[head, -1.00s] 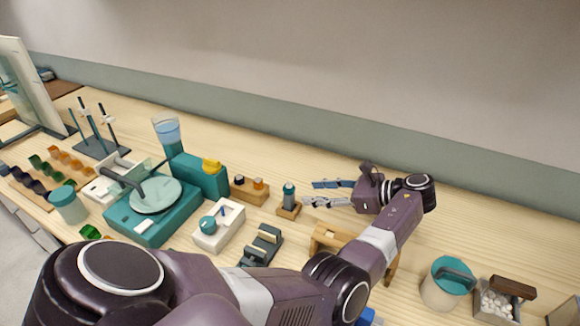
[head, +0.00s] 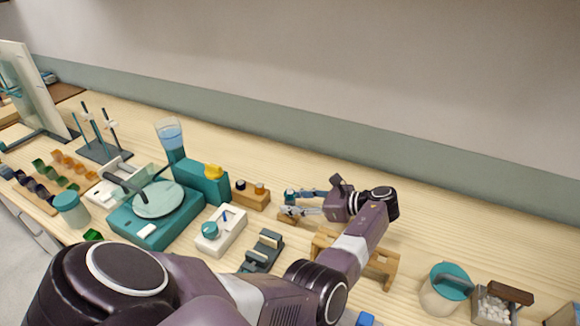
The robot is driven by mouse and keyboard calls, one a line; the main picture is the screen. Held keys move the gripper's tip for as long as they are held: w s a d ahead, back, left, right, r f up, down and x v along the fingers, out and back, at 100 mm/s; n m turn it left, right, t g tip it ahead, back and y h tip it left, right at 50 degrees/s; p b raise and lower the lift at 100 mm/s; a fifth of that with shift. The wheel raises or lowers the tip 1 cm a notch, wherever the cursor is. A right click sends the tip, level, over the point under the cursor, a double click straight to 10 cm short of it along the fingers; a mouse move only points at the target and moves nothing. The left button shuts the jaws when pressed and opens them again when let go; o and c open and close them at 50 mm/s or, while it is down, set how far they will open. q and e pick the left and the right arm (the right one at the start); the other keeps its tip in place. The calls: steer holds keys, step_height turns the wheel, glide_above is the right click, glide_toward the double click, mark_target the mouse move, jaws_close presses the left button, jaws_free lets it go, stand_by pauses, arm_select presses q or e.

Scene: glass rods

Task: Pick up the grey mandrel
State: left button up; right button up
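Slim upright rods stand in a dark stand (head: 104,150) at the back left, some teal and some dark grey. A dark grey rod (head: 112,128) there could be the grey mandrel, but I cannot tell for sure. My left gripper (head: 291,202) is far to the right of that stand, its fingers apart and pointing left. The fingertips are at a small teal-capped bottle (head: 290,196) on a wooden block; whether they touch it is unclear. My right gripper is not in view.
A wooden rest (head: 384,270) is under my forearm. The table behind my gripper is clear.

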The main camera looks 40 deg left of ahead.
arm_select(q)
jaws_close()
steer(key=shift+r, duration=0.1)
step_height(320, 180, up, 20)
steer(key=shift+b, duration=0.3)
